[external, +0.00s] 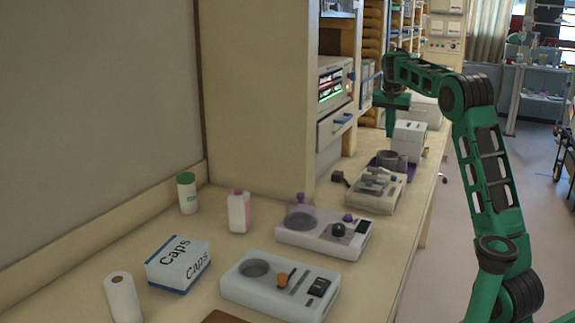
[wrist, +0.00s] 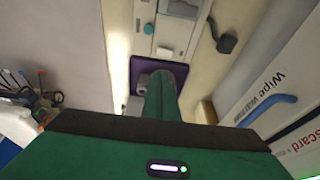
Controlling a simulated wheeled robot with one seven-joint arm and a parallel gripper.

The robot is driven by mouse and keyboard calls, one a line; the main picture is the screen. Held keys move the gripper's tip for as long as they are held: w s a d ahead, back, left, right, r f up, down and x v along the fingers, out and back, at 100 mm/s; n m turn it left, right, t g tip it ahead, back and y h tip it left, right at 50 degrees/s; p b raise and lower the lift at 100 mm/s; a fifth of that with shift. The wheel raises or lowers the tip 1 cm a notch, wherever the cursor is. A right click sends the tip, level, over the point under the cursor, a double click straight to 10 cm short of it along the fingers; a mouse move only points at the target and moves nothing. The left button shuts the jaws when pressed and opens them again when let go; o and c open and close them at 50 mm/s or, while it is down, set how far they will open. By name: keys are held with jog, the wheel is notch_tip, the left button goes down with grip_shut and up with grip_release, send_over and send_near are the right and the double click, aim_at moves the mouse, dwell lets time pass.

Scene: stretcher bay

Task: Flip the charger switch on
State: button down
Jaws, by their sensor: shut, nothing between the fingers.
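No label in view names the charger, so I cannot tell which unit it is. The nearest pale unit (external: 265,299) on the counter has a black switch panel (external: 318,287), an orange knob and a round recess. A second pale unit (external: 322,241) behind it has a black knob and purple parts. A third unit (external: 372,200) stands farther back, near my gripper. My gripper (external: 390,131) points down above the far counter, shut and empty. In the wrist view its green fingers (wrist: 166,95) reach over a purple tray (wrist: 120,68). Switch positions are too small to read.
A white box (external: 410,131) stands close to my gripper. A cabinet with a lit display (external: 331,86) and a blue-handled drawer (external: 331,128) rises on the left. A "Wipe warmer" front (wrist: 270,82) shows at right in the wrist view. A Caps box (external: 178,264) and bottles stand nearer.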

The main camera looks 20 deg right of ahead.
jog(key=shift+w+d+r+g+y, duration=0.15)
jog(key=shift+w+d+y, duration=0.2)
jog(key=shift+d+y, duration=0.2)
jog(key=shift+w+d+f+g+y, duration=0.1)
jog(key=shift+w+d+y, duration=0.2)
jog(key=shift+d+y, duration=0.25)
jog(key=shift+w+d+r+g+y, duration=0.15)
jog(key=shift+w+d+y, duration=0.25)
jog(key=shift+y, duration=0.3)
jog(key=shift+f, duration=0.1)
jog(key=f, duration=0.4)
jog(key=w+a+f, duration=0.1)
jog(key=f, duration=0.4)
jog(key=w+a+f, duration=0.1)
jog(key=f, duration=0.3)
jog(key=shift+a+f, duration=0.1)
jog(key=shift+f, duration=0.25)
